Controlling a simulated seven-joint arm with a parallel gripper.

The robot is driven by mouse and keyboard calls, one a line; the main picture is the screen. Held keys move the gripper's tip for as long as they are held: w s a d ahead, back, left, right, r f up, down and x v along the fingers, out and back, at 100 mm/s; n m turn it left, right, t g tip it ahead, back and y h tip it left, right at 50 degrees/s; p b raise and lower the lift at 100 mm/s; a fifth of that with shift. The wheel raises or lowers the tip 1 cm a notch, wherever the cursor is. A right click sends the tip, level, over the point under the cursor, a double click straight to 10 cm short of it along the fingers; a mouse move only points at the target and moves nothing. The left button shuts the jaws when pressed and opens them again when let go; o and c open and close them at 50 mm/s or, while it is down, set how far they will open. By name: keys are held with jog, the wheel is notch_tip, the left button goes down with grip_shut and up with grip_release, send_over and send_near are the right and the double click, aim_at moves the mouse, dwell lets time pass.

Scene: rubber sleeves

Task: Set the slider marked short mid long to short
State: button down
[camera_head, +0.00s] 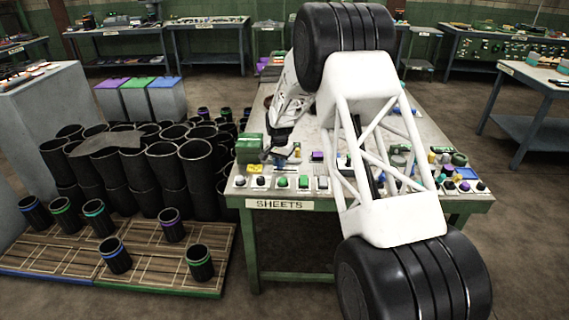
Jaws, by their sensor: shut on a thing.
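My gripper (276,152) is a small dark shape at the left front of the table marked SHEETS (330,198). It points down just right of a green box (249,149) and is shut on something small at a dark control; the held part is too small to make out. No short, mid or long marking can be read, so I cannot tell which control is the slider or where it is set. My white arm hides the middle of the table.
A front row of small boxes has coloured knobs, including a green one (282,182). More controls (455,170) crowd the right end. Black sleeves (150,165) stand left of the table, with several banded ones on a wooden pallet (140,265). Bare floor shows in front.

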aim_at(277, 170)
jog(key=shift+a, duration=0.55)
jog(key=c, duration=1)
grip_release()
jog(key=shift+a, duration=0.1)
jog(key=shift+c, duration=0.2)
jog(key=shift+r, duration=0.1)
notch_tip(277, 170, up, 8)
jog(key=shift+f, duration=0.2)
